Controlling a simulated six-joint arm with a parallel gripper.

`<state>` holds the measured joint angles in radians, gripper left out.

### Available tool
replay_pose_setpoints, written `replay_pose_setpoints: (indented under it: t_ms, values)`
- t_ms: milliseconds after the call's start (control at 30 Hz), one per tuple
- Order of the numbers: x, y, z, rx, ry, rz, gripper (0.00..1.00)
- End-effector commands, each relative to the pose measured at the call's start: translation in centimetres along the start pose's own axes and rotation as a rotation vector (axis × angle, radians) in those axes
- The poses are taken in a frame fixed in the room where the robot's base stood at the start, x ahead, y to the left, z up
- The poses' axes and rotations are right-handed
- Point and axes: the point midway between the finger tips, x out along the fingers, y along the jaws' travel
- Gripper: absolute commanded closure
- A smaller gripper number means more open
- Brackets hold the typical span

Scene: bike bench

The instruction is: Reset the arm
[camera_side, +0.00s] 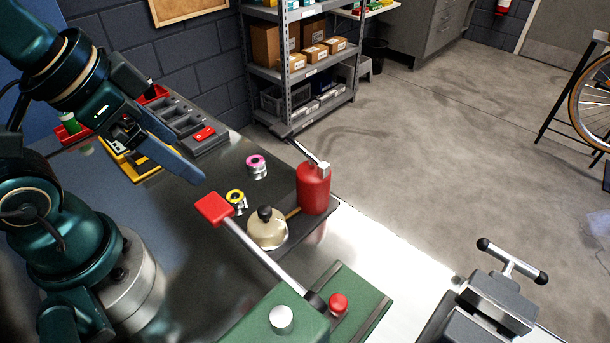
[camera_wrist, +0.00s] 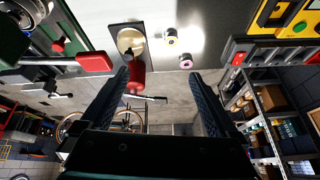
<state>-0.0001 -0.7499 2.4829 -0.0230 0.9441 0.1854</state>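My gripper (camera_side: 175,155) is raised above the bench in the side view, near the tray at the back. In the wrist view, my gripper (camera_wrist: 165,88) shows two dark fingers spread wide apart with nothing between them. The gripper is open, empty and touching nothing that I can see. The bench top (camera_side: 185,240) is dark, with a bright metal part at its right.
A red bottle (camera_side: 313,188), a cream domed pot (camera_side: 267,228), a yellow-ringed part (camera_side: 236,199) and a pink-ringed part (camera_side: 256,166) stand on the bench. A red-handled lever (camera_side: 214,208) crosses the front. A grey organizer (camera_side: 188,125) sits behind. A vise (camera_side: 490,305) is at right.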

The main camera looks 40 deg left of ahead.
Motion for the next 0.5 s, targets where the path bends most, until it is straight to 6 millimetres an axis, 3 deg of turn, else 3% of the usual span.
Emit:
replay_pose_setpoints:
  t_ms: [167, 500]
  values:
    - [-1.8, 2.4, -1.1, 0.360, -0.036, 0.124, 0.00]
    - [-6.4, 10.3, -3.2, 1.174, 0.006, 0.550, 0.00]
